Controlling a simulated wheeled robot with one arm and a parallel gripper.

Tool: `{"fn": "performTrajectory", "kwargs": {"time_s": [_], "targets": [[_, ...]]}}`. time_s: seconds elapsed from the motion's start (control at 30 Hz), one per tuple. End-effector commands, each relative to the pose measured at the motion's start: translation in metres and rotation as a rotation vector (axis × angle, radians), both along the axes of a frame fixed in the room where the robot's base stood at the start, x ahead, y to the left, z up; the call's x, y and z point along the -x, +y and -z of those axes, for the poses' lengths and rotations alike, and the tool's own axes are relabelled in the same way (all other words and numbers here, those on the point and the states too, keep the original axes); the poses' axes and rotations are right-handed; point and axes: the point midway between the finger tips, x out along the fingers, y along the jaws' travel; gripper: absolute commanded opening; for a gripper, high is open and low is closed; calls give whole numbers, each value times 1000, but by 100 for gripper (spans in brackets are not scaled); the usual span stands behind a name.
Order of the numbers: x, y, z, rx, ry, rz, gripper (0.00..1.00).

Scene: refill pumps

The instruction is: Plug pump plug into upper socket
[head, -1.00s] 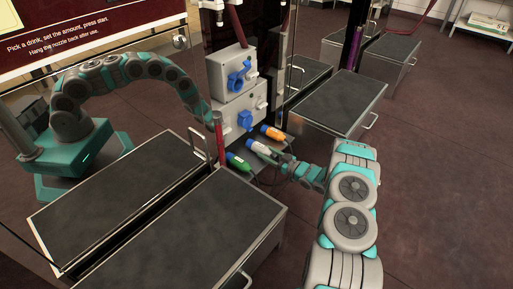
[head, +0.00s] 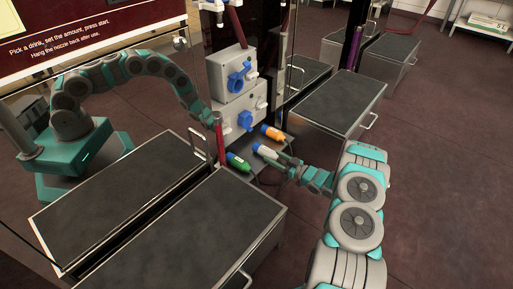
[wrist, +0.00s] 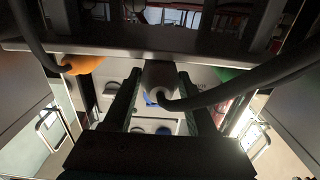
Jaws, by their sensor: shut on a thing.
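The plug (head: 266,152), white with a blue tip, lies between the fingers of my gripper (head: 276,156). In the wrist view the gripper (wrist: 160,92) is shut on the plug (wrist: 158,76), and a dark cable (wrist: 245,82) runs from it to the right. The tip points toward the pump housing. The upper socket (head: 238,78) is blue, on the upper grey box, above and to the left of the plug. The lower socket (head: 245,120) is blue, on the box below. The plug is apart from both.
A green plug (head: 238,162) and an orange plug (head: 273,133) rest on the dark shelf on either side of the held plug. A red post (head: 219,140) stands left of the sockets. Metal cabinets (head: 340,100) flank the shelf.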

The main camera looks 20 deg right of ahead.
Motion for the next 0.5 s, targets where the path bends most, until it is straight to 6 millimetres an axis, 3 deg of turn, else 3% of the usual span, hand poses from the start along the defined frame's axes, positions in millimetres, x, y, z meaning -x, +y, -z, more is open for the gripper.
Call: {"fn": "performTrajectory", "kwargs": {"time_s": [0.5], "targets": [[11, -7, 0, -1, -1, 1, 0]]}}
